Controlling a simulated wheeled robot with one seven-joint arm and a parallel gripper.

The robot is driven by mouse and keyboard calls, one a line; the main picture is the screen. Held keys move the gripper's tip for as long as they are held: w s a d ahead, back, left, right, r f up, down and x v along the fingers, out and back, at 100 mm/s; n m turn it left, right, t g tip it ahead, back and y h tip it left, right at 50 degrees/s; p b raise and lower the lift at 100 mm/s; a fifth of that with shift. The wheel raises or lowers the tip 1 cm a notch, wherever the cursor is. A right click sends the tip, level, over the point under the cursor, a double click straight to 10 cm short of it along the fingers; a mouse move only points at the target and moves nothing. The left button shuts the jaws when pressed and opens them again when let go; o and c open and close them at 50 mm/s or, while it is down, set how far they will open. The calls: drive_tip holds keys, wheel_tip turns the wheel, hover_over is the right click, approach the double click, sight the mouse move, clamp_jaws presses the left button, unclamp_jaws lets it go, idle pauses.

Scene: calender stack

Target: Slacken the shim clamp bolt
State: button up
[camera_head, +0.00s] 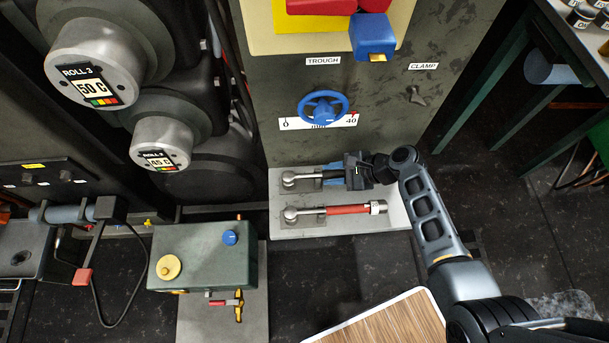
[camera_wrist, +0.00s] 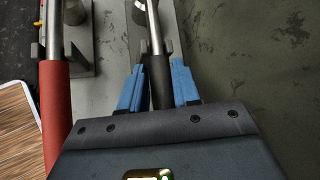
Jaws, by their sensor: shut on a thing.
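Two long tools with round metal heads lie on a pale grey shelf (camera_head: 282,229). The upper one, a black-handled wrench (camera_head: 304,176), is in my gripper (camera_head: 336,174). In the wrist view the blue fingers of my gripper (camera_wrist: 158,88) stand on both sides of its black handle (camera_wrist: 156,66), below the bare metal shaft. Its head still lies at the left of the shelf. The red-handled wrench (camera_head: 348,209) lies in front of it, untouched, and shows in the wrist view (camera_wrist: 56,115). A small dark fitting (camera_head: 415,96) sits under the CLAMP label (camera_head: 423,66); its details are too small to tell.
A blue handwheel (camera_head: 323,107) with a scale stands out from the grey panel above the shelf, under the TROUGH label. A green box (camera_head: 202,257) stands at lower left. A wood-topped surface (camera_head: 385,325) is at the bottom. Dark floor lies to the right.

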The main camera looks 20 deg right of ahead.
clamp_jaws()
drive_tip(key=shift+r, duration=0.15)
drive_tip(key=shift+r, duration=0.3)
wheel_tip(320, 180, up, 4)
drive_tip(key=shift+d+f+p, duration=0.1)
drive_tip(key=shift+f+p, duration=0.05)
drive_tip(key=shift+p, duration=0.2)
drive_tip(key=s+d+r, duration=0.4)
drive_tip(key=d+r, duration=0.2)
drive_tip(key=d, duration=0.4)
drive_tip(key=shift+s+d+r, duration=0.15)
drive_tip(key=shift+d+r, duration=0.05)
drive_tip(key=shift+d, duration=0.15)
drive_tip(key=shift+o, duration=1.2)
unclamp_jaws()
clamp_jaws()
